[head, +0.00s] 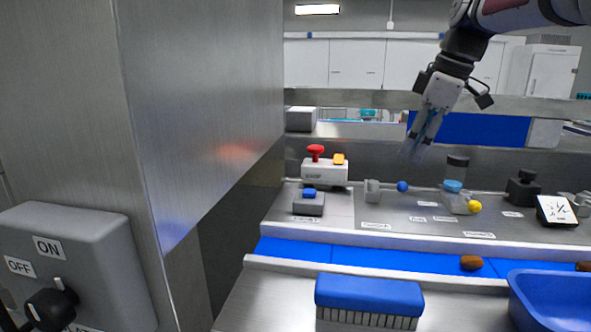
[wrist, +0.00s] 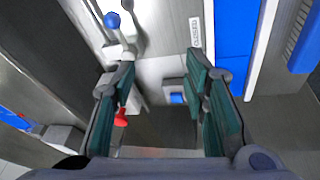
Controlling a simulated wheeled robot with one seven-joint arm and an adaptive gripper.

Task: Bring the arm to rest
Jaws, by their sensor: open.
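My gripper (head: 418,142) hangs from my arm at the upper right of the head view, pointing down above the steel worktop. It is apart from everything and holds nothing. In the wrist view my gripper (wrist: 165,105) shows its two green-padded fingers spread apart, with empty space between them. Under and between the fingers lie a white box with a red knob (wrist: 121,117) and a grey block with a blue button (wrist: 177,98).
A steel column (head: 200,110) fills the left, with a grey switch box (head: 90,260). The blue belt (head: 360,259) carries a brown date (head: 471,263). A blue brush (head: 369,294) and blue crate (head: 550,300) stand in front. Small items line the worktop (head: 400,228).

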